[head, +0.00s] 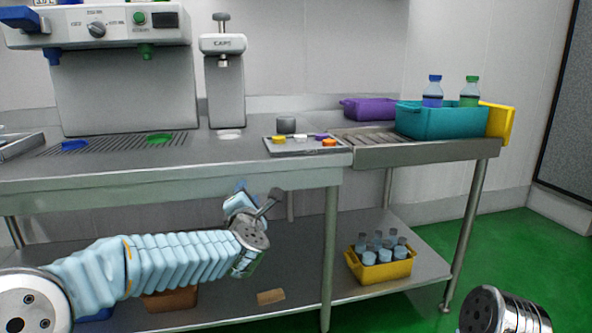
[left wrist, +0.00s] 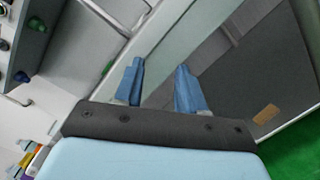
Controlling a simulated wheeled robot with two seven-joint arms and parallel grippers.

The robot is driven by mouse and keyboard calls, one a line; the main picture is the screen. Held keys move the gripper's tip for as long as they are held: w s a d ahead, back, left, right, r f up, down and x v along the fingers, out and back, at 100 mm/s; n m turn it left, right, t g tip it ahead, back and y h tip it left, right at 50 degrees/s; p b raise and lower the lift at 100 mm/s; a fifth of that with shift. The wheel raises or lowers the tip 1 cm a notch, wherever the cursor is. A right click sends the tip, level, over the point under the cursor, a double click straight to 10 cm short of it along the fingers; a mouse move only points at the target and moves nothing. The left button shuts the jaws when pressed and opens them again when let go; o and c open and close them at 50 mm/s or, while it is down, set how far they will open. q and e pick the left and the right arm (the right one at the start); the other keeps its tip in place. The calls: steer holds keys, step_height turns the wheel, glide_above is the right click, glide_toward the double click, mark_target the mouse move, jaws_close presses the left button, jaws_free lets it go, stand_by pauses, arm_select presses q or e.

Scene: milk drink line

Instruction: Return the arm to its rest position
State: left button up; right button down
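My left arm comes in from the left in the head view, in a pale blue sleeve. My left gripper (head: 252,203) is in front of the table's front edge, below the worktop level. In the left wrist view its two blue fingers (left wrist: 157,88) stand apart with nothing between them, so it is open and empty. Part of my right arm (head: 503,312) shows at the bottom right of the head view. Its fingers are out of the frame.
The steel worktop (head: 120,165) is close behind my left gripper. Below it is a shelf (head: 318,283) with a yellow crate of bottles (head: 381,274). A teal crate (head: 440,122) with two bottles stands at the right end. Green floor (head: 490,262) is open at right.

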arm_select(q)
steer(key=s+f+m+g+h, duration=0.2)
steer(key=s+f+m+g, duration=0.3)
steer(key=f, duration=1.1)
steer(key=s+f+m+g+h, duration=0.2)
steer(key=f+m, duration=0.6)
steer(key=f, duration=0.8)
steer(key=s+f+m+g+h+p, duration=0.1)
steer(key=s+f+m+g, duration=0.45)
steer(key=s+f, duration=0.8)
steer(key=s+f+m+g, duration=0.2)
steer(key=s+f, duration=0.1)
steer(key=s, duration=0.5)
steer(key=s+f+m+g+h, duration=0.1)
steer(key=s+f+m+g, duration=0.2)
steer(key=s, duration=0.5)
steer(key=shift+s+f+p, duration=0.3)
steer(key=shift+f+p, duration=0.1)
steer(key=shift+a, duration=0.1)
